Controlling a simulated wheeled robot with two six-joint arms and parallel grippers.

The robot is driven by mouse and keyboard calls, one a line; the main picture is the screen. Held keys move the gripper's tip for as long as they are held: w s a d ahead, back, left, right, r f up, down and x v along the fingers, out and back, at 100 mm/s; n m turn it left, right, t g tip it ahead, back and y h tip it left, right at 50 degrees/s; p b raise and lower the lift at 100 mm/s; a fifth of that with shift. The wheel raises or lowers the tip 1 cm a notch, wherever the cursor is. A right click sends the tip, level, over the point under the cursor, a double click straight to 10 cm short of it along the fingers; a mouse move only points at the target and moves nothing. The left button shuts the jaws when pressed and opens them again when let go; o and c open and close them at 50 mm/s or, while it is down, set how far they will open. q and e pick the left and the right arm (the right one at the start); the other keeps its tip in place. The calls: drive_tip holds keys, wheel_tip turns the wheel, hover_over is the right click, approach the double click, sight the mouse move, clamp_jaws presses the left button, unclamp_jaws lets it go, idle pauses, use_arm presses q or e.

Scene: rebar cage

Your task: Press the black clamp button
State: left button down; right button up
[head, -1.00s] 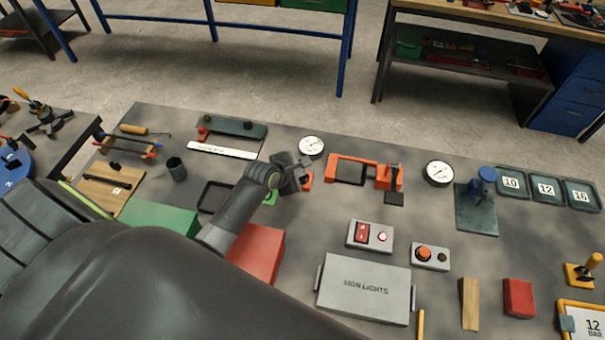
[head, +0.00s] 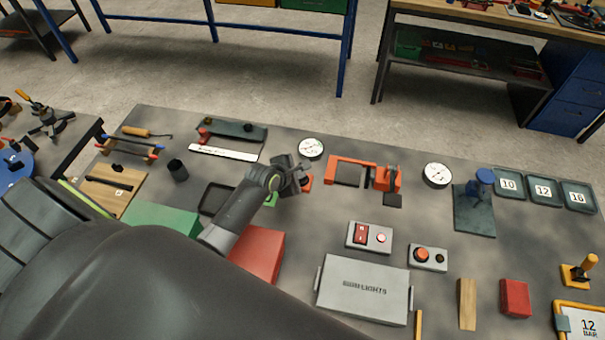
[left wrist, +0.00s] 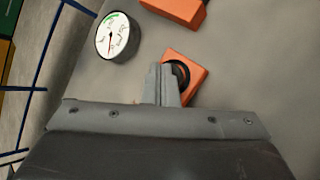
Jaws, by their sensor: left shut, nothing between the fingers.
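The black clamp button (left wrist: 181,73) is a round black cap on a small orange block (left wrist: 196,77) in the left wrist view. The closed fingers of my left gripper (left wrist: 161,68) cover its left part. In the head view the orange block (head: 307,182) shows only partly, beside and behind my left gripper (head: 302,170). My left gripper is shut and empty, with its fingertips over or right beside the button. I cannot tell whether they touch it. My right gripper is not in view.
A round white gauge (head: 311,148) stands just behind my left gripper. An orange clamp frame (head: 378,175) is to the right. A control box with a red switch (head: 369,237) and a grey box (head: 362,289) lie nearer. A red block (head: 258,255) is below the forearm.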

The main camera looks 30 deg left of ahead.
use_arm(q)
drive_tip(key=shift+r, duration=3)
